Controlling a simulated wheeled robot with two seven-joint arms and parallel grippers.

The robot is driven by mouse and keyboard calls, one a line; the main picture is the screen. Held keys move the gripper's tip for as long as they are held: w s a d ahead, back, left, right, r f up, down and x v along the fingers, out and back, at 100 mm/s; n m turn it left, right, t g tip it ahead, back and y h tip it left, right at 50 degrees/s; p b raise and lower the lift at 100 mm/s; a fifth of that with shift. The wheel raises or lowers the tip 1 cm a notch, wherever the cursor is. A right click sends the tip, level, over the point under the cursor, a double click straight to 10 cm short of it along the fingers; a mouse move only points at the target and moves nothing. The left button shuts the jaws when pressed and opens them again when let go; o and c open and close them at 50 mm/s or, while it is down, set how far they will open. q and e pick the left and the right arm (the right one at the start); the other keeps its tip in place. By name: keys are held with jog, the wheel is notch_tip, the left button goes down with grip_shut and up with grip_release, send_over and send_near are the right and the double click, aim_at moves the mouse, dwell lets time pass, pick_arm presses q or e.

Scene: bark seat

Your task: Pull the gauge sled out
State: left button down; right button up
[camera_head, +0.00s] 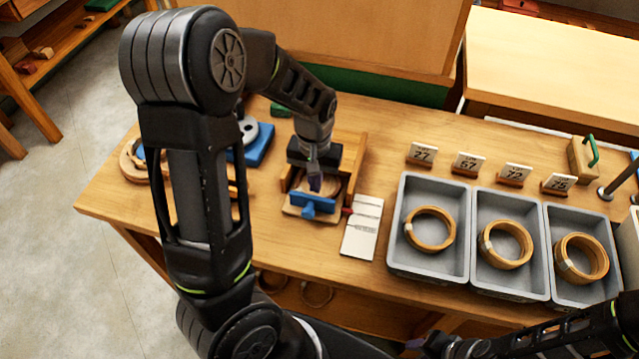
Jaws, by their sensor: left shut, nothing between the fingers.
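The gauge sled (296,211) looks like a small light wooden board with a blue crossbar and knob (311,207) at its near end. It sits in a wooden frame (350,150) on the bench, and the part further back is hidden by my gripper. My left gripper (315,184) points down just behind the blue bar, over the sled. It is shut and empty; whether it touches the bar I cannot tell. My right gripper (418,343) is low at the bottom edge, in front of the bench, and too small and dark to read.
A white card (362,228) lies right of the frame. Three grey trays (396,240) with wooden rings stand further right, with number signs (421,154) behind them. A blue block (262,145) and wooden rings lie left, partly behind my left arm. The front left bench corner is bare.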

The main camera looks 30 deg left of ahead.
aim_at(307, 213)
pick_arm(q)
jog(key=shift+f+b, duration=0.45)
jog(key=shift+f, duration=0.35)
jog(key=shift+s+d+f, duration=0.1)
jog(key=shift+s, duration=0.05)
jog(key=shift+s+f, duration=0.1)
jog(key=shift+s, duration=0.15)
jog(key=shift+s+d+f+p, duration=0.1)
jog(key=shift+s+d+p, duration=0.35)
jog(key=shift+s, duration=0.85)
jog(key=shift+s+d+r+p, duration=0.1)
jog(key=shift+s+d+p, duration=0.35)
jog(key=shift+s, duration=0.85)
jog(key=shift+s+d+f+p, duration=0.1)
jog(key=shift+s+d+p, duration=0.3)
jog(key=shift+s, duration=0.9)
jog(key=shift+w+r+p, duration=0.3)
jog(key=shift+r+p, duration=0.35)
jog(key=shift+r, duration=0.05)
jog(key=r+p, duration=0.2)
jog(key=r, duration=0.1)
jog(key=w+r+p, duration=0.1)
jog(key=r+p, duration=0.2)
jog(key=shift+w+a, duration=0.1)
jog(key=shift+a, duration=0.1)
